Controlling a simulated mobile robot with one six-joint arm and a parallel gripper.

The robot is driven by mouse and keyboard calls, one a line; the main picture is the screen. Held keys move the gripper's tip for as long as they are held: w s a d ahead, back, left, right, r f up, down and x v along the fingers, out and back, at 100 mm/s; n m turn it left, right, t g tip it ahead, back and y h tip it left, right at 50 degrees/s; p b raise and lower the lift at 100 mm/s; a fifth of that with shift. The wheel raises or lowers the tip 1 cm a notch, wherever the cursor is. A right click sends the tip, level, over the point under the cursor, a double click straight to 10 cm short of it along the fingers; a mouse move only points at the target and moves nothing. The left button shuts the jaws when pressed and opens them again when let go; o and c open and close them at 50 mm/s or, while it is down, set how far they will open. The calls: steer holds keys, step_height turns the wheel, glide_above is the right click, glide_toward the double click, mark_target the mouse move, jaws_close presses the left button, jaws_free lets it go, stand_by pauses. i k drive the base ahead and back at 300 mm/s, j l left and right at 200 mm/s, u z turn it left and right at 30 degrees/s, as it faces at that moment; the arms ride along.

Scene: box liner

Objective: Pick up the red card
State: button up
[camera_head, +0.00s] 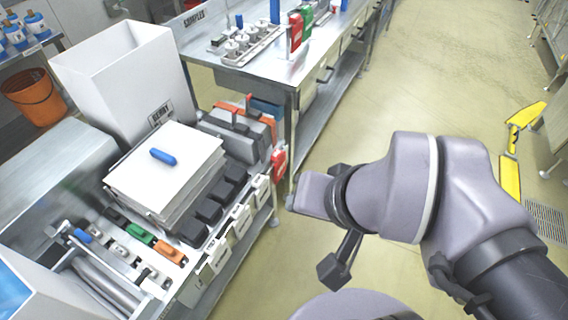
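A red card-like tag (279,163) with a pale mark hangs at the right end of the near bench, below the orange and grey items. A second red card-like piece (296,31) stands upright at the edge of the far table, beside a green one (307,20). I cannot tell which is the task's card. My gripper (336,222) is at the end of my arm, right of the near bench and apart from both red pieces. A dark finger-like part points down over the floor. The arm hides much of the gripper, so its opening is unclear.
The near bench holds a tall white box (125,85), a stack of white sheets (165,180) with a blue piece (163,157), and several dark bins. The far steel table (270,65) carries a tray of parts. A yellow sign (510,175) stands right; the floor between is clear.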

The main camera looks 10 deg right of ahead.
mark_target(279, 155)
steer(key=u, duration=2.45)
steer(key=z, duration=2.45)
steer(key=i+l+u, duration=0.25)
steer(key=u, duration=0.2)
steer(key=i+l+u, duration=0.25)
steer(key=u, duration=0.15)
steer(key=i+l+u, duration=0.15)
steer(key=l+u, duration=0.3)
steer(key=i+l+u, duration=0.1)
steer(key=l+u, duration=0.75)
